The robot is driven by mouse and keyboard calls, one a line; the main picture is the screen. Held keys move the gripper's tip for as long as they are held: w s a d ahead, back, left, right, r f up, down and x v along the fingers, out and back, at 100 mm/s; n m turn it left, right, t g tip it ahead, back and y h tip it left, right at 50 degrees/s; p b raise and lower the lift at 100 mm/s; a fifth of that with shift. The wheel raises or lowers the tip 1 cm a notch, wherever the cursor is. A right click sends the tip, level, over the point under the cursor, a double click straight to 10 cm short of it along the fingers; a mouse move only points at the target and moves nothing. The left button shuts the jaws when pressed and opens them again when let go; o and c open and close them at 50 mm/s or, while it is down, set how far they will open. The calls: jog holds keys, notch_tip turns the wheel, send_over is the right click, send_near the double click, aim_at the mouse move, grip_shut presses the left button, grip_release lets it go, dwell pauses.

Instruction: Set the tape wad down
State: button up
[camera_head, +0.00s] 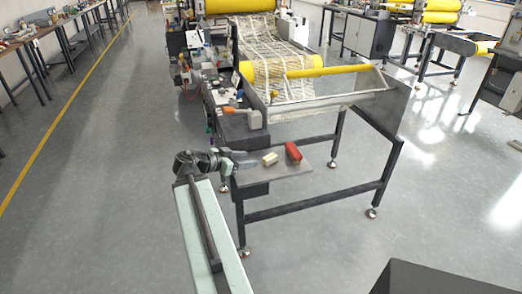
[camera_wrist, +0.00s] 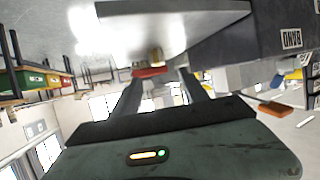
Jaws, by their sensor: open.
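The tape wad seems to be the small cream block (camera_head: 270,159) on the small grey shelf (camera_head: 275,178) at the near end of the machine frame. My gripper (camera_head: 252,160) is over the shelf's left part, just left of the block, its fingers pointing at it. In the wrist view my gripper (camera_wrist: 160,77) is open, with nothing clearly held between its fingers. Beyond the fingertips a small yellowish piece (camera_wrist: 156,57), likely the same block, shows by the pale shelf (camera_wrist: 170,12). Whether the fingers touch it I cannot tell.
A red roll-like object (camera_head: 293,151) lies on the shelf right of the block; it also shows in the wrist view (camera_wrist: 150,72). An orange-handled tool (camera_head: 230,110) lies on the dark bench behind. A yellow roller (camera_head: 320,71) and netting (camera_head: 285,80) are farther back. Floor at left is clear.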

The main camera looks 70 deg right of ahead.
jog(key=shift+w+a+r, duration=0.2)
jog(key=shift+w+a, duration=0.1)
jog(key=shift+w, duration=0.05)
